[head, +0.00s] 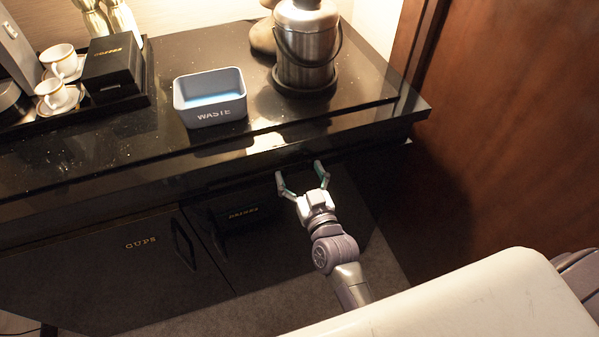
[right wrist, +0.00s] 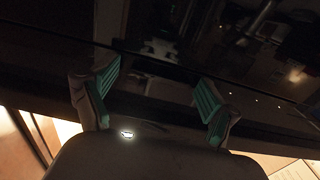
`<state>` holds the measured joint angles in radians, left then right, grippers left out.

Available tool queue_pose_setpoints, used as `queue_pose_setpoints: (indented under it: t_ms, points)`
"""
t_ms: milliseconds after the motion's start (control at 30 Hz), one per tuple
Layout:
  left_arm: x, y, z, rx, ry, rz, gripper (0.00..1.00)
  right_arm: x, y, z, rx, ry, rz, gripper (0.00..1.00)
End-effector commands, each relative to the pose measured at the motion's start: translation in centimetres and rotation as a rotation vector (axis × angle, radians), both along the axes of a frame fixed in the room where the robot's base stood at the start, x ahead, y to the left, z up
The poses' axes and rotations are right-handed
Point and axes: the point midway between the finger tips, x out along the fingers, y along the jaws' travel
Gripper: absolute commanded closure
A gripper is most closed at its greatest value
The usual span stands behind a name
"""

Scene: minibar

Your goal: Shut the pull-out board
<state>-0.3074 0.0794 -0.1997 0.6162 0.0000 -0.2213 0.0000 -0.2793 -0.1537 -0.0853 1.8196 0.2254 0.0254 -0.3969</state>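The dark, glossy minibar counter (head: 100,165) fills the upper left of the head view. The pull-out board is hard to tell apart from the dark front under the counter, and I cannot tell how far out it is. My right gripper (head: 300,176) is at the counter's front edge, above the cabinet doors, with its fingers spread and nothing between them. In the right wrist view the two teal-padded fingers (right wrist: 157,92) are wide apart in front of a dark, reflective surface. Contact is unclear. My left gripper is not in view.
A grey waste bin (head: 210,112), a steel ice bucket (head: 307,48) and a black tray (head: 128,103) with cups stand on the counter. A door marked CUPS (head: 100,270) is below. A brown wood panel (head: 500,130) rises at right.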

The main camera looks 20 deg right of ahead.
Motion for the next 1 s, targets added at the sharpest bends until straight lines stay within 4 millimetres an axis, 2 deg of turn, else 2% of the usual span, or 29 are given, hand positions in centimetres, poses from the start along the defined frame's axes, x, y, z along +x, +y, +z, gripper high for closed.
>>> queue_pose_setpoints:
  t_ms: [167,267,367,800,1000]
  points:
    - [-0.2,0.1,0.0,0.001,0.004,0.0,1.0,0.0,0.0,-0.1,0.001,0.002,0.0,0.12]
    - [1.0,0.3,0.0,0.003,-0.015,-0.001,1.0,-0.2,0.0,-0.1,0.0,0.003,0.0,0.12]
    - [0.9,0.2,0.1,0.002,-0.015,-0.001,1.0,-1.0,0.0,-0.2,0.0,0.005,0.0,0.12]
    - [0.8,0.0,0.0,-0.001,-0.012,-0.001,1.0,-9.7,-0.3,-0.2,-0.001,0.005,0.001,0.12]
    - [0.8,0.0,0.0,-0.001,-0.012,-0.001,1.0,-11.7,-0.4,-0.1,0.0,0.002,0.001,0.12]
